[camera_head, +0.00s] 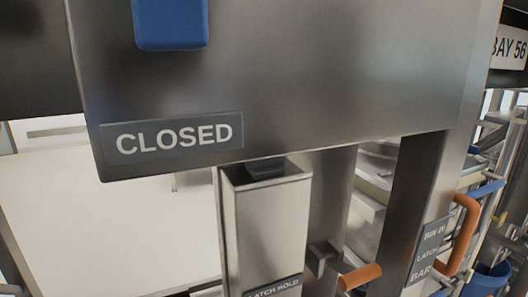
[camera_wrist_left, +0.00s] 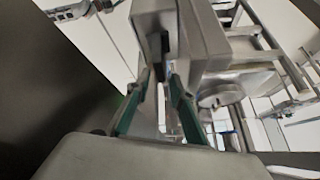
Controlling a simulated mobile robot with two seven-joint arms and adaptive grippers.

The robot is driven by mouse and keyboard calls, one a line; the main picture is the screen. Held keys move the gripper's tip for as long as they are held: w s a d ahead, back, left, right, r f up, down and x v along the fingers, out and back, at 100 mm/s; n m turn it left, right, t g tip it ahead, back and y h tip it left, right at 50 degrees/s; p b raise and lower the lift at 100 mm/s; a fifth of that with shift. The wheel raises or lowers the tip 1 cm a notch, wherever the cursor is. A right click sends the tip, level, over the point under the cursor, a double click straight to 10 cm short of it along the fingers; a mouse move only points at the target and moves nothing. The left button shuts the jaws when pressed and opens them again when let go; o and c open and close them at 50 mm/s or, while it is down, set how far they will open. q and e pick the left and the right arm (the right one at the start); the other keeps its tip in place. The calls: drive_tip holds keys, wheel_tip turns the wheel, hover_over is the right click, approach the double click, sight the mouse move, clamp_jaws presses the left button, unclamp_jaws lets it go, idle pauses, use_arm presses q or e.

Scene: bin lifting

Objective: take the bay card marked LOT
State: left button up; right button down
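No card marked LOT can be made out in either view. In the left wrist view my left gripper (camera_wrist_left: 160,77) shows two green-lined fingers spread apart, with a gap between them and nothing seen held. Just beyond the fingertips is a grey metal block (camera_wrist_left: 205,40) with a dark strip on its face; I cannot tell whether the fingers touch it. Neither gripper shows in the head view, and my right gripper is in neither view.
A large steel panel (camera_head: 300,70) labelled CLOSED (camera_head: 175,138) with a blue block (camera_head: 170,22) fills the head view. Below it stand a post (camera_head: 265,225) labelled LATCH HOLD and orange handles (camera_head: 462,235). A BAY 56 sign (camera_head: 510,48) is at right, above a blue bin (camera_head: 488,280).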

sight(265, 123)
use_arm(q)
drive_tip(key=x, duration=0.5)
clamp_jaws()
drive_tip(key=shift+r, duration=0.1)
